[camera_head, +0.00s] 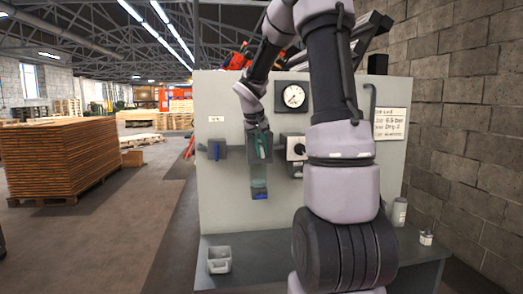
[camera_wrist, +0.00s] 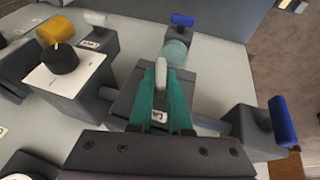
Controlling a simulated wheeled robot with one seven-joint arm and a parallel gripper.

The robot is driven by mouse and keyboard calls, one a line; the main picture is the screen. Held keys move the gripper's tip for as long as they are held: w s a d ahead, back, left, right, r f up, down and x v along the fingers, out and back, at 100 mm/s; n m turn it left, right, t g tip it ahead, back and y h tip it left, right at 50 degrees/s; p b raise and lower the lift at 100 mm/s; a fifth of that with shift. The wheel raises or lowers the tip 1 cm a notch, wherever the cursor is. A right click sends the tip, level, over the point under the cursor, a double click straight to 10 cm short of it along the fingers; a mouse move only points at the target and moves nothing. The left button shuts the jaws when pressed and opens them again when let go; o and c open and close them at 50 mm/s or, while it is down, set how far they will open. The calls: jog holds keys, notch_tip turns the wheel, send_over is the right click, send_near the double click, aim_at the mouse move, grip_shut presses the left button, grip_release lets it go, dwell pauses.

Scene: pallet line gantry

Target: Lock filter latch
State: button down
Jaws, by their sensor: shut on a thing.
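The filter unit sits mid-panel, with its dark body (camera_wrist: 215,95) and clear greenish bowl (camera_head: 258,178) hanging below. A short pale grey lever (camera_wrist: 160,72), apparently the filter latch, stands on the front of the body. My gripper (camera_wrist: 166,80) has teal fingers closed around this lever. In the head view my gripper (camera_head: 261,146) is in front of the filter, and the lever there is hidden. A blue drain piece (camera_head: 261,195) is at the bowl's lower end; it also shows in the wrist view (camera_wrist: 183,19). Whether the latch is seated cannot be told.
A blue valve handle (camera_head: 217,150) is left of the filter. A box with a black knob (camera_head: 299,148) is right of it, below a round gauge (camera_head: 293,95). A grey bin (camera_head: 219,259) stands on the bench. Cans (camera_head: 399,211) stand at right.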

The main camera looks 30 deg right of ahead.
jog(key=h, duration=0.3)
jog(key=shift+w+a+f+n+g, duration=0.1)
jog(key=shift+a+n+g, duration=0.2)
jog(key=shift+a+n, duration=0.1)
jog(key=shift+a+f+n+g+h, duration=0.15)
jog(key=shift+n+h, duration=0.35)
jog(key=shift+h, duration=1.35)
jog(key=shift+d+f+n+g+h, duration=0.1)
jog(key=shift+f+n+g+h, duration=0.3)
jog(key=shift+h, duration=1.5)
jog(key=shift+a+n+g+h, duration=0.1)
jog(key=shift+n+h, duration=0.5)
jog(key=shift+h, duration=1.25)
jog(key=c, duration=0.9)
grip_release()
jog(key=shift+o, duration=0.2)
